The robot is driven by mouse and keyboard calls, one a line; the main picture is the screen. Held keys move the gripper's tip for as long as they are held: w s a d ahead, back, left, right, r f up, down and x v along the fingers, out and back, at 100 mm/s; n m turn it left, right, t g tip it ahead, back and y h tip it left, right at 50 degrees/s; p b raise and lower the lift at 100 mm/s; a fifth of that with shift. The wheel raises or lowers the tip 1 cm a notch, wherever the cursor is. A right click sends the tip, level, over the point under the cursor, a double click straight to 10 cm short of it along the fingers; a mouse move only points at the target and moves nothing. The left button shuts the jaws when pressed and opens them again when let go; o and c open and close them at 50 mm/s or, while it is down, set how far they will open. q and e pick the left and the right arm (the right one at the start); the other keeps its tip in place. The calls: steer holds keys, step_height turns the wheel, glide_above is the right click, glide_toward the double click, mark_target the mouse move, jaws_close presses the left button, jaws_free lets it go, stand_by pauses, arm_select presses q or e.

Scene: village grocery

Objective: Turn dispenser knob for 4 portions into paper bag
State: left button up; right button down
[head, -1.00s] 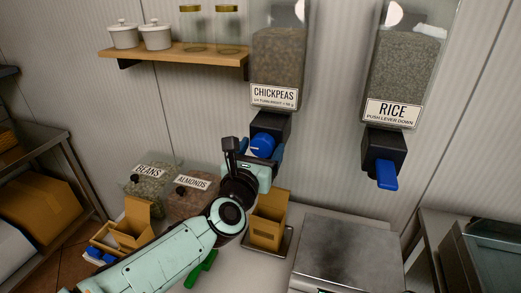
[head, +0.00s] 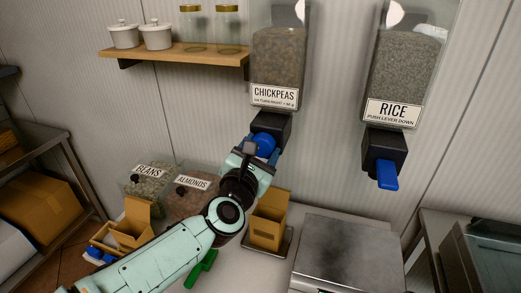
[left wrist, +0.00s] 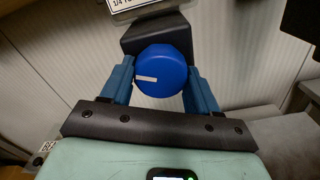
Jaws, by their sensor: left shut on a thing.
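The chickpeas dispenser (head: 279,62) hangs on the wall, with its blue knob (head: 266,143) on the black outlet below the label. My left gripper (head: 262,148) is shut on the knob. In the left wrist view the knob (left wrist: 162,72) sits between the two blue fingers, its white mark pointing left. The brown paper bag (head: 266,231) stands upright and open below the outlet, on a small metal plate (head: 283,250). I cannot see what is in the bag. My right gripper is not in view.
The rice dispenser (head: 397,75) with a blue lever (head: 386,175) hangs to the right. A metal-topped scale (head: 345,256) stands right of the bag. Bins of beans (head: 147,183) and almonds (head: 190,201) stand left, near another open brown bag (head: 133,227).

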arm_select(q)
steer(key=m, duration=0.3)
steer(key=shift+a+m, duration=0.1)
steer(key=shift+m, duration=0.3)
steer(key=m+p, duration=0.1)
steer(key=m, duration=0.2)
steer(key=shift+r+m, duration=0.1)
steer(key=shift+m, duration=0.2)
steer(key=shift+m+p, duration=0.55)
steer(key=shift+m, duration=0.65)
steer(key=shift+r+m+p, duration=0.1)
steer(key=shift+m+p, duration=0.35)
steer(key=shift+m, duration=1.05)
steer(key=o, duration=1)
steer(key=shift+s+a, duration=0.1)
